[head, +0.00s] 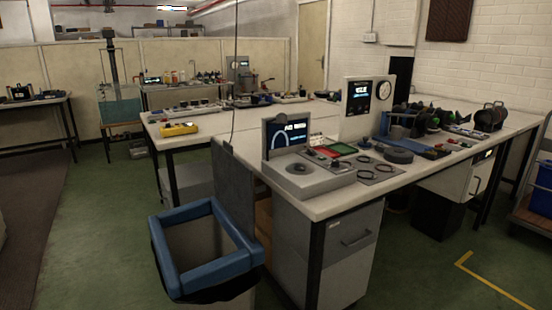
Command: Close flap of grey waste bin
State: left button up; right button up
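The waste bin (240,262) stands on the green floor at the lower middle of the head view, beside the near end of the workbench. It has a thick blue rim, and dark liner hangs below the rim. Its top is open and the pale inside shows. A dark grey upright panel (233,185) rises behind the bin, next to the bench end. I cannot tell whether this panel is the bin's flap or part of the bench. The lower part of the bin is cut off by the picture's bottom edge. Neither of my grippers is in view.
The workbench (310,207) right of the bin carries a grey device with a screen (302,165), trays and tools. A drawer cabinet (345,245) stands under it. Green floor (100,240) is free left of the bin. A thin dark cable hangs above the panel.

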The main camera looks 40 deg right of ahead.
aim_at(233, 181)
jog(key=z, duration=0.8)
jog(key=i+l+u, duration=0.15)
jog(key=l+u, duration=0.15)
